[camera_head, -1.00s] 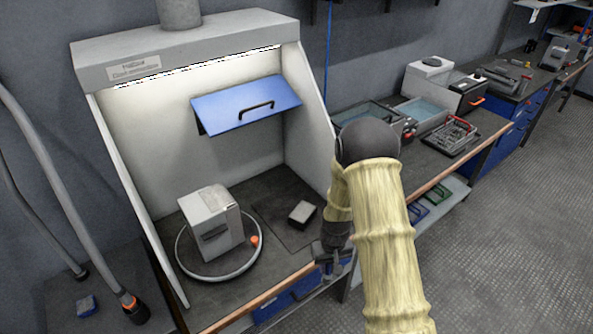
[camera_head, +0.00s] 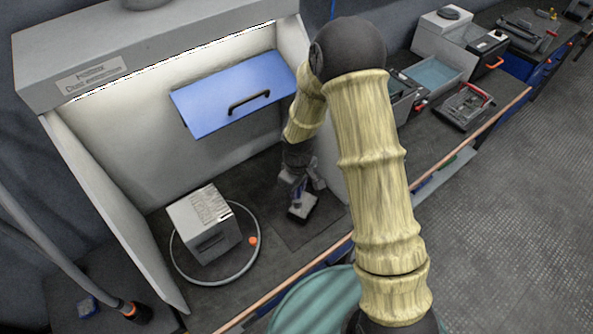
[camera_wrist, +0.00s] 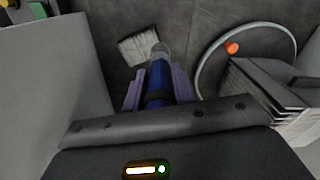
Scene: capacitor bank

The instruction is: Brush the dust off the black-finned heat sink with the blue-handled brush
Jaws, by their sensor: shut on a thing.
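My gripper (camera_head: 303,190) is inside the hood, just above the small dusty block that looks like the heat sink (camera_head: 301,211). In the wrist view its purple fingers (camera_wrist: 157,92) are shut on the blue handle of the brush (camera_wrist: 157,77). The brush points away from the wrist, its grey end beside or over the right edge of the heat sink, which also shows in the wrist view (camera_wrist: 135,48). The heat sink has a pale, ridged top on a dark mat. I cannot tell whether the bristles touch it. In the head view the brush is mostly hidden.
A blue flap (camera_head: 235,92) hangs above. The hood's right wall (camera_head: 330,175) is close to my arm. A hose (camera_head: 60,250) stands outside left.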

